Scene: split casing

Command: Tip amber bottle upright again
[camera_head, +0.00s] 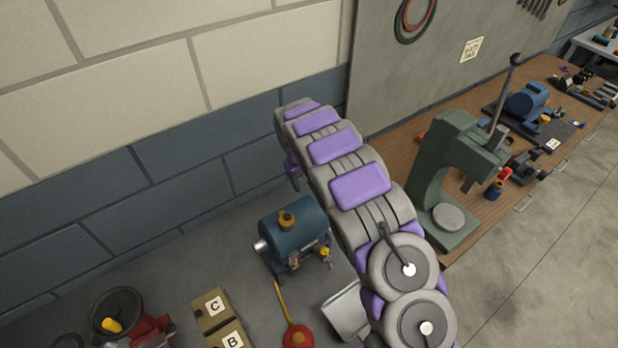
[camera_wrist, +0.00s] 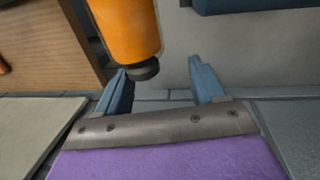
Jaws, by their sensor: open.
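An orange-amber cylinder with a dark cap, which looks like the amber bottle (camera_wrist: 125,28), enters the wrist view from the top. Its dark cap (camera_wrist: 144,69) points down the picture toward my gripper (camera_wrist: 161,82). My gripper is open, with two blue fingers spread and nothing gripped. The cap lies close to the left finger, on the inner side; I cannot tell whether they touch. The bottle's far end is cut off, and I cannot tell if it stands or lies. In the head view I cannot make out the bottle, and the fingers are hidden behind my arm.
A blue motor-like tank (camera_head: 292,236) stands left of my arm. Boxes marked C (camera_head: 212,311) and B (camera_head: 228,340), a red round can (camera_head: 298,338) and a black bowl (camera_head: 115,306) are lower left. A green press (camera_head: 440,185) stands on the wooden bench (camera_head: 395,155) at right.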

